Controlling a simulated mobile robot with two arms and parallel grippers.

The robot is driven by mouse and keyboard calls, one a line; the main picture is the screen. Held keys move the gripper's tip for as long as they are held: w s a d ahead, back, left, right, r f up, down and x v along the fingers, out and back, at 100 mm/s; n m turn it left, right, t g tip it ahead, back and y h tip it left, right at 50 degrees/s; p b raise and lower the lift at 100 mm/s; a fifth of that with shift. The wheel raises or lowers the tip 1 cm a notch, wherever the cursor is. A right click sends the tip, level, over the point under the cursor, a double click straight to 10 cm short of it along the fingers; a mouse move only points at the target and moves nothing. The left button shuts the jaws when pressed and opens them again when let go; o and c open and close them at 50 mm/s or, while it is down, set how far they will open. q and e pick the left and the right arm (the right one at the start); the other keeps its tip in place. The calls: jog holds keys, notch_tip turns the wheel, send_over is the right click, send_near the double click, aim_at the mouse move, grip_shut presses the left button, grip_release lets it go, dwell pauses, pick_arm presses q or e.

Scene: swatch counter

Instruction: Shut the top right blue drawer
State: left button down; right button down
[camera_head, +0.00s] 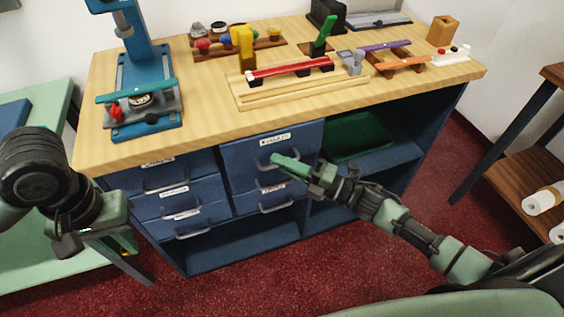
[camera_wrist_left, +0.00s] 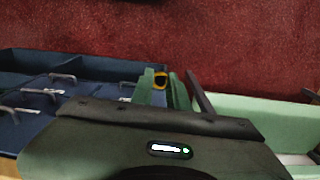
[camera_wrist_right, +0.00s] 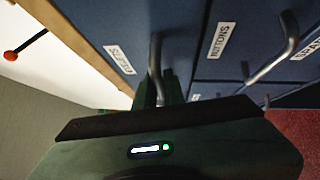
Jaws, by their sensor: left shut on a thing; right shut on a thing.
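The top right blue drawer (camera_head: 245,152) is under the wooden counter and has a white label and a metal handle. Its front appears to stand a little forward of the drawer below; how far is hard to tell. In the right wrist view its front (camera_wrist_right: 105,18) and handle (camera_wrist_right: 155,50) are close. My right gripper (camera_head: 275,162) is shut on this handle; its fingers also show in the right wrist view (camera_wrist_right: 157,92). My left gripper (camera_wrist_left: 160,88) is at the left, away from the drawers, shut on a small yellow and black ring-like thing (camera_wrist_left: 160,79).
Several other blue drawers (camera_head: 165,177) are left of and below this one, with protruding handles. An open shelf with a green tray (camera_head: 355,132) is to the right. The counter (camera_head: 205,117) holds a blue press (camera_head: 135,60) and wooden racks. A wooden shelf unit (camera_head: 525,155) stands far right.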

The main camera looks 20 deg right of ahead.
pick_arm(q)
jog(key=shift+f+b, duration=0.7)
jog(key=shift+s+r, duration=0.1)
pick_arm(e)
jog(key=w, duration=0.3)
jog(key=c, duration=1.8)
grip_release()
jog(key=shift+d, duration=0.1)
pick_arm(q)
jog(key=shift+f, duration=0.35)
pick_arm(e)
jog(key=v, duration=1.2)
